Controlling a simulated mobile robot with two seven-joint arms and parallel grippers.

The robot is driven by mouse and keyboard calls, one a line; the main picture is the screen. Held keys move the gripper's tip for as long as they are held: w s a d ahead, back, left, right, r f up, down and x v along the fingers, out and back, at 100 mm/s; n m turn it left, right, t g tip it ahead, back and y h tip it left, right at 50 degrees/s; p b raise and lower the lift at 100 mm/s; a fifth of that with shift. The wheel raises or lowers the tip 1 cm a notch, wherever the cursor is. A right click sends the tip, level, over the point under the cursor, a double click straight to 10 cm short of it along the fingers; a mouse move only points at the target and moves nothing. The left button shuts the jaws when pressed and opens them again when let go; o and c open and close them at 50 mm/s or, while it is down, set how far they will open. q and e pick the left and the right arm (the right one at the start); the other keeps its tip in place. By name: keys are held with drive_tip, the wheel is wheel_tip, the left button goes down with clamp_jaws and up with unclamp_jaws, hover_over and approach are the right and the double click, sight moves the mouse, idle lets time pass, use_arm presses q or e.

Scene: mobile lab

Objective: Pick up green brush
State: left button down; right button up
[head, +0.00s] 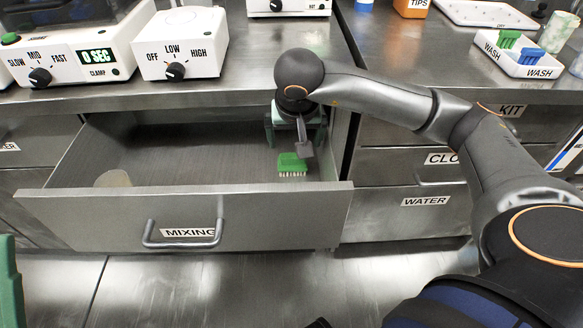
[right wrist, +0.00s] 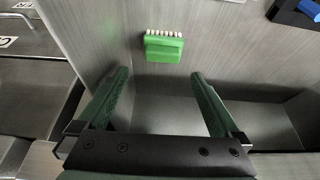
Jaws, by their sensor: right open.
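The green brush (head: 293,163) with pale bristles lies in the right part of the open drawer marked MIXING (head: 110,208). My right gripper (head: 294,143) points down into the drawer, open and empty, just behind and above the brush. In the right wrist view the brush (right wrist: 163,50) lies beyond the tips of the open fingers (right wrist: 160,76), roughly centred between them and apart from both. A green part, apparently of my left gripper (head: 9,285), shows at the left edge; its jaws are out of sight.
A pale round object (head: 113,178) lies at the drawer's left. The right drawer wall is close to my right gripper. On the counter stand a mixer (head: 180,45) and a white WASH tray (head: 520,60) holding green and blue items. The drawer's middle is clear.

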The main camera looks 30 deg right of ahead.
sight(292, 154)
drive_tip(key=x, duration=0.3)
drive_tip(key=shift+f+b, duration=0.25)
drive_tip(key=shift+b, duration=0.15)
drive_tip(key=b+x, duration=0.2)
drive_tip(key=x, duration=0.3)
drive_tip(key=shift+w+f+b, duration=0.2)
drive_tip(key=shift+b, duration=0.15)
use_arm(q)
drive_tip(key=f, duration=0.4)
drive_tip(key=shift+w+d+f, duration=0.15)
drive_tip(key=shift+d+f, duration=0.1)
drive_tip(key=shift+d, duration=0.05)
use_arm(e)
drive_tip(key=shift+r, duration=0.1)
drive_tip(key=c, duration=1.1)
use_arm(q)
drive_tip(key=shift+r, duration=0.1)
